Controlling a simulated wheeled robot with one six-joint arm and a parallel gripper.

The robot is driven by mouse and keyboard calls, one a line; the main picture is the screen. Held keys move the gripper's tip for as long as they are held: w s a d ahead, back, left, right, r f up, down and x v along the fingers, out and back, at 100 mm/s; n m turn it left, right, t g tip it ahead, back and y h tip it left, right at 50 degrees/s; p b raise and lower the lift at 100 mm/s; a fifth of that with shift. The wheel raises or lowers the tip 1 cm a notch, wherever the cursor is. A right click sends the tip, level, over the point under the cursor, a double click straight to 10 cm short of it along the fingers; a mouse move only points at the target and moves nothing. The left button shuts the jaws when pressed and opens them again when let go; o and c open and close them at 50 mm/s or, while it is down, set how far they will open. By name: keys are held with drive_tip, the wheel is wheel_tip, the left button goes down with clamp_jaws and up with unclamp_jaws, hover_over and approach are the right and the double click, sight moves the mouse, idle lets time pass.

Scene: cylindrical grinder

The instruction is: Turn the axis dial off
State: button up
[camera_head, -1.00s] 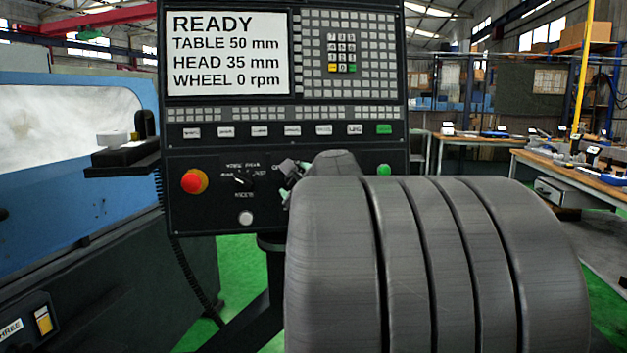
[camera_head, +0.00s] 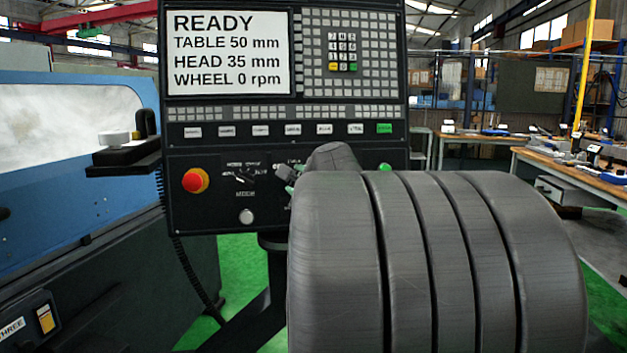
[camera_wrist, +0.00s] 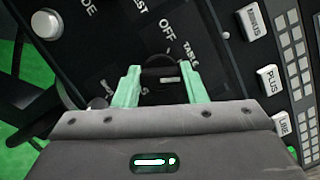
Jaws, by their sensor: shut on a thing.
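The axis dial (camera_wrist: 163,84) is a dark knob on the black control panel. In the wrist view it sits between the two pale green fingers of my gripper (camera_wrist: 160,72), which is shut on it. The OFF label (camera_wrist: 168,30) is above the dial, and the TABLE label (camera_wrist: 190,53) is to its upper right. I cannot tell which label the dial points to. In the head view my gripper (camera_head: 288,177) is at the panel's lower middle, and my arm hides most of the dial.
The control panel (camera_head: 215,215) also carries a red stop button (camera_head: 195,180), a mode dial (camera_head: 243,175), a white button (camera_head: 246,216) and a row of labelled keys. Its screen (camera_head: 228,52) reads READY, wheel 0 rpm. A blue machine (camera_head: 60,180) stands at the left.

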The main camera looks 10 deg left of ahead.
drive_tip(key=n+g, duration=0.1)
drive_tip(key=n, duration=0.2)
drive_tip(key=n+p, duration=0.1)
drive_tip(key=n, duration=0.2)
drive_tip(key=shift+r+n+g+h, duration=0.1)
drive_tip(key=shift+n+g+h, duration=0.2)
drive_tip(key=shift+g, duration=0.1)
drive_tip(key=n+p, duration=0.1)
drive_tip(key=n, duration=0.2)
drive_tip(key=shift+h+p, duration=0.4)
drive_tip(key=shift+n+g+h+p, duration=0.4)
drive_tip(key=shift+n+p, duration=0.25)
drive_tip(key=shift+n, duration=0.75)
drive_tip(key=o, duration=1)
drive_tip(key=v, duration=1.3)
drive_tip(key=shift+s+d+r, duration=0.15)
drive_tip(key=shift+s+d, duration=0.05)
drive_tip(key=shift+s, duration=0.1)
